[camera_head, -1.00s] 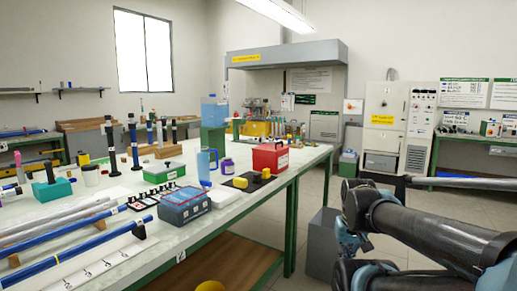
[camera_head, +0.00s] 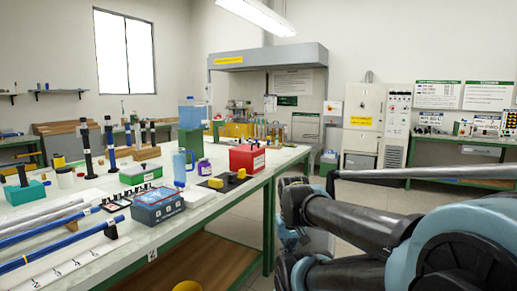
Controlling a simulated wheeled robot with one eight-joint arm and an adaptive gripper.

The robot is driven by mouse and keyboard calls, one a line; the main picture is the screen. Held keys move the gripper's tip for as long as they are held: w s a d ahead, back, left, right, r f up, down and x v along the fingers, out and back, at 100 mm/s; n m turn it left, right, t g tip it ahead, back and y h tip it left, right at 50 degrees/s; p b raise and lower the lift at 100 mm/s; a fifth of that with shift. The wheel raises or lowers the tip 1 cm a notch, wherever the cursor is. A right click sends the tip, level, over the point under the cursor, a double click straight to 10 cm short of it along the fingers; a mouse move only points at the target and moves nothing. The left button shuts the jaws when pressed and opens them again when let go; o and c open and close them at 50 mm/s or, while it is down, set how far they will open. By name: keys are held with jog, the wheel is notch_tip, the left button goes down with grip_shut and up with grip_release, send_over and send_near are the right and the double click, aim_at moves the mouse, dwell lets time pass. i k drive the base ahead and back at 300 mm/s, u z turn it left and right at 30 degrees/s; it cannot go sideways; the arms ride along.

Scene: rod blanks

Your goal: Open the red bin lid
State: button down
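The red bin (camera_head: 247,159) stands near the right edge of the long workbench (camera_head: 110,203). It is a small red box with a white label on its front. Its top looks closed, though the lid's seam is too small to make out. My arm (camera_head: 352,228) reaches in from the right, in front of the bench's right side and apart from the bin. My gripper cannot be made out among the arm parts in view.
Beside the bin, yellow blocks (camera_head: 217,183) lie on a dark mat. A blue-red case (camera_head: 158,207), a blue jug (camera_head: 180,168) and a purple container (camera_head: 204,167) stand to the left. A grey cabinet (camera_head: 362,130) stands behind. Open floor lies right of the bench.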

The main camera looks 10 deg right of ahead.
aim_at(246, 149)
jog(key=i, duration=1)
jog(key=z, duration=0.05)
